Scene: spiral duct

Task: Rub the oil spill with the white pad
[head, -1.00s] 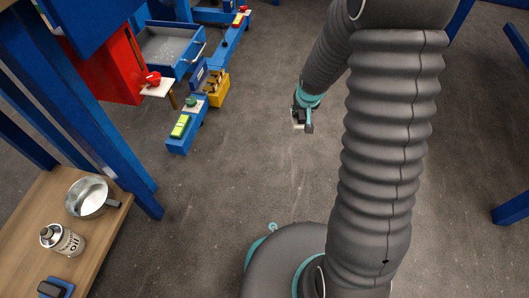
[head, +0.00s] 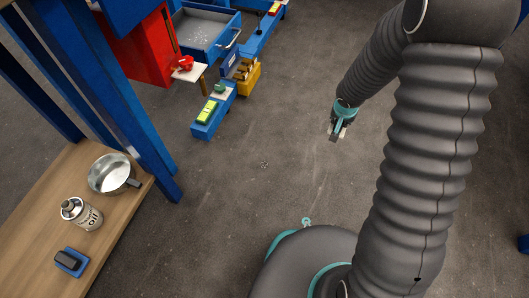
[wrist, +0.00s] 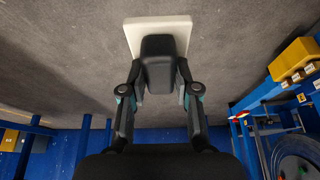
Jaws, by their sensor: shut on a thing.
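The white pad (wrist: 137,36) with a black block handle (wrist: 158,60) is at the top middle of the wrist view. My gripper (wrist: 159,78) is shut on that handle, one finger on each side. In the head view my gripper (head: 342,122) is over the grey floor right of centre, and only a little of the pad shows there. Whether the pad touches the floor I cannot tell. I cannot make out a clear oil spill. A small dark speckled mark (head: 265,163) lies on the floor to the left of my gripper.
A wooden bench (head: 113,228) at the left holds a metal pan (head: 108,175), an oil can (head: 80,213) and a blue-and-black block (head: 70,262). A blue drawer (head: 205,30), red cabinet (head: 140,52) and low blue rail (head: 213,121) stand further back. The middle floor is open.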

